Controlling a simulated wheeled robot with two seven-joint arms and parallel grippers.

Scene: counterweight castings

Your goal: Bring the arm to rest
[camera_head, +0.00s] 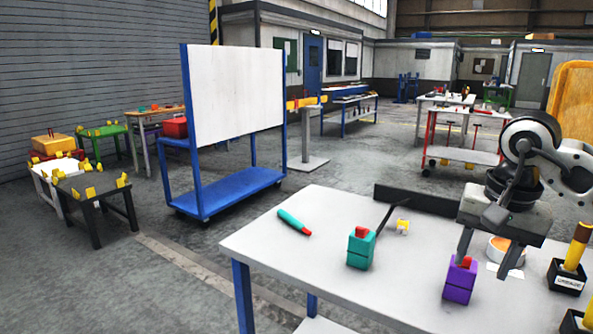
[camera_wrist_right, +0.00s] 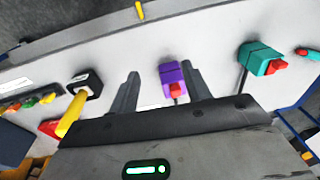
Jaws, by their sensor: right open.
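My right gripper (camera_head: 487,256) hangs over the table in the head view, jaws pointing down, open, with nothing seen between them. A purple casting (camera_head: 459,284) with a red top stands on the white table (camera_head: 290,218) below it; one finger overlaps it in the picture. In the right wrist view the purple casting (camera_wrist_right: 173,74) appears beyond and between the two open fingers (camera_wrist_right: 163,92). I cannot tell whether they touch. A teal casting (camera_head: 360,252) with a red top stands farther left on the table. My left gripper is not in view.
A teal and red tool (camera_head: 294,222) lies near the far left of the table. A black box with a yellow handle (camera_head: 568,276) stands on the right. A round orange-topped item (camera_head: 502,248) sits behind the fingers. A dark ledge (camera_head: 420,199) runs along the back.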

